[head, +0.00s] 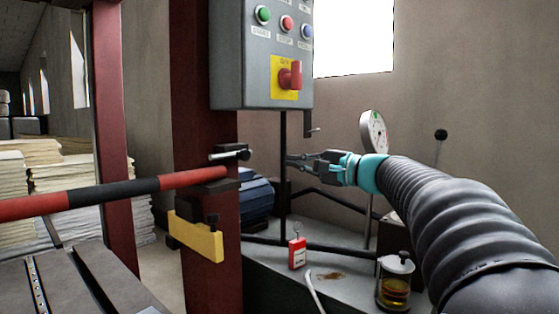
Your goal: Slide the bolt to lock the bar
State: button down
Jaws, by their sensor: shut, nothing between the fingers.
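The bar (120,191) is striped red and black and runs from the left edge to a dark bracket on the red post (202,130). The bolt (230,154) is a small silver rod with a dark knob, sitting on the post just above the bar's end. My gripper (290,160) is to the right of the bolt at about the same height, apart from it in the picture. Its fingers are shut and empty, pointing left. How far the bolt reaches into its seat is too small to tell.
A grey control box (262,55) with buttons and a red switch hangs above my gripper. A yellow block (196,236) is on the post below the bar. A gauge (373,131), a red padlock-like tag (297,253) and an oil jar (396,281) stand around my arm.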

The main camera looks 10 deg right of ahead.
jog(key=shift+v, duration=1.8)
notch_tip(320, 180, down, 12)
jog(key=d+g+h, duration=0.1)
jog(key=g+h, duration=0.2)
jog(key=h, duration=0.1)
jog(key=s+a+f+n+g+h+p, duration=0.1)
jog(key=s+f+n+g+h+p, duration=0.15)
jog(key=s+f, duration=0.7)
jog(key=s+a+f+n+g+h+p, duration=0.1)
jog(key=s+f+n+g+h+p, duration=0.15)
jog(key=s, duration=0.55)
jog(key=s+a+f+n+g+h+p, duration=0.1)
jog(key=s+f+n+h+p, duration=0.2)
jog(key=s, duration=0.6)
jog(key=s+a+r+n, duration=0.1)
jog(key=s+a+r+n+p, duration=0.1)
jog(key=s+a+n+t, duration=0.1)
jog(key=s, duration=0.1)
jog(key=shift+r, duration=0.4)
